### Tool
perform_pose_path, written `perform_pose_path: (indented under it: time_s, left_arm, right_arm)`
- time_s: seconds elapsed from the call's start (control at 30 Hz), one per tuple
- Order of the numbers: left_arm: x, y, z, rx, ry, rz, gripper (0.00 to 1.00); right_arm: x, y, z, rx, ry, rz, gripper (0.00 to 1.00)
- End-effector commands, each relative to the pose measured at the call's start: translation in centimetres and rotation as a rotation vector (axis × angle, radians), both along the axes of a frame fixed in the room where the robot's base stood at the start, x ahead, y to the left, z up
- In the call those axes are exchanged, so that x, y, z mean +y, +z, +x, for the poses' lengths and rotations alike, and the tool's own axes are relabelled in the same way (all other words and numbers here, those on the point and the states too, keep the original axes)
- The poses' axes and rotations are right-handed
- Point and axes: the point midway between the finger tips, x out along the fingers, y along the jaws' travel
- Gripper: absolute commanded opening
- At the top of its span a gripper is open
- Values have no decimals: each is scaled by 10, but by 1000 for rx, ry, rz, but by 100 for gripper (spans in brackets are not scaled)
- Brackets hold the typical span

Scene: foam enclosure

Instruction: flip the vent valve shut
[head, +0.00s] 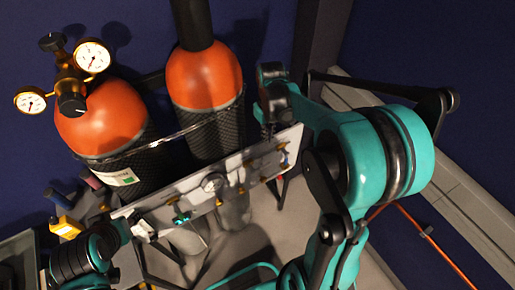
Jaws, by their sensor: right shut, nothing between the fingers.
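A pale metal panel (195,199) runs diagonally across the middle and carries a round gauge (213,183) and several brass fittings. A valve with a blue handle (284,158) is at its right end, and one with a green handle (181,217) is toward its left end. I cannot tell which is the vent valve, nor its handle position. My right gripper (268,132) points down at the panel's upper right edge, shut and empty, left of the blue handle; contact is unclear. My left arm is at the lower left; its gripper (143,231) is small and unclear near the panel's left end.
Two orange gas cylinders (203,76) in dark mesh stand behind the panel. A brass regulator with two gauges (92,57) tops the left one. A yellow item (66,227) and small bottles are at left. An orange hose (428,235) hangs at right.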

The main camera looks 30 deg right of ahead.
Motion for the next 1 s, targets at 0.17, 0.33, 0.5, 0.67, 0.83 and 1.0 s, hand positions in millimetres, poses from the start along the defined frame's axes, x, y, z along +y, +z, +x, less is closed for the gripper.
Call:
perform_pose_path:
  time_s: [0.17, 0.33, 0.5, 0.67, 0.83, 1.0]
  left_arm:
    - [0, -1, 0, 0, 0, 0, 36]
    - [0, -1, 0, 0, 0, 0, 36]
    - [0, -8, 0, 0, 0, 0, 36]
    - [0, -18, 0, 0, 0, 0, 36]
    - [0, -29, 0, 0, 0, 0, 36]
    - [0, -39, 0, 0, 0, 0, 36]
  right_arm:
    - [0, -1, 0, 1, 0, 0, 0]
    - [0, -3, 0, 0, 0, 0, 0]
    - [0, -21, 1, 0, -1, 0, 0]
    - [0, -55, 0, -1, -1, 0, 0]
    - [0, -92, 0, -1, -1, 0, 0]
    - [0, -121, 0, -1, -1, 0, 0]
